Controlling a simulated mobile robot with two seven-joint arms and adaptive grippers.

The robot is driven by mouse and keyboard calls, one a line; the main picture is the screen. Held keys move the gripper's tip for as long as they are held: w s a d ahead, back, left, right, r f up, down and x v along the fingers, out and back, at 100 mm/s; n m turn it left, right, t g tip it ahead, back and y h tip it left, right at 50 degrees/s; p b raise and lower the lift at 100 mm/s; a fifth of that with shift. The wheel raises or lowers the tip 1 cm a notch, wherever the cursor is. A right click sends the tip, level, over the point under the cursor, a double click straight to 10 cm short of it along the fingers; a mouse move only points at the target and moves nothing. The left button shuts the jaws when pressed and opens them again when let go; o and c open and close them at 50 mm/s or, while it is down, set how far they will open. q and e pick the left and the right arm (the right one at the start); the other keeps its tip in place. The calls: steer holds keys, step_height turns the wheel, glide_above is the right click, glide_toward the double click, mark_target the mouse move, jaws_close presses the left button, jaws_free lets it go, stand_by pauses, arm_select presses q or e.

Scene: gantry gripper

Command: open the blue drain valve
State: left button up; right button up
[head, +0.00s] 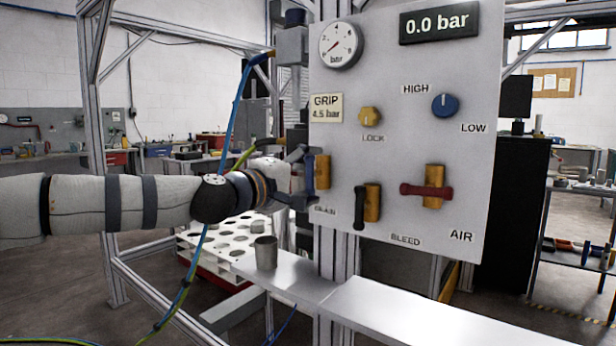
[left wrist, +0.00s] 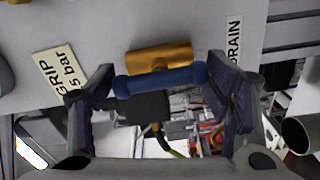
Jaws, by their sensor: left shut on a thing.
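The drain valve has a brass body (head: 323,172) low on the left of the grey panel, above the DRAIN label. In the left wrist view its brass body (left wrist: 158,57) lies behind a blue handle (left wrist: 160,83). The handle runs parallel to the body, up and down the panel. My left gripper (head: 301,178) reaches the valve from the left, one finger above and one below. In the left wrist view my left gripper (left wrist: 162,100) is shut on the handle, a finger at each end. In the head view the fingers mostly hide the handle. My right gripper is not in view.
The panel also bears a black BLEED lever (head: 360,208), a red AIR lever (head: 427,191), a yellow LOCK knob (head: 370,117) and a blue HIGH/LOW knob (head: 445,105). The display (head: 438,22) reads 0.0 bar. A metal cup (head: 265,253) stands below the valve.

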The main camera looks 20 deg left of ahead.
arm_select(q)
steer(key=shift+d+f, duration=0.15)
steer(key=o, duration=0.8)
steer(key=v, duration=1.2)
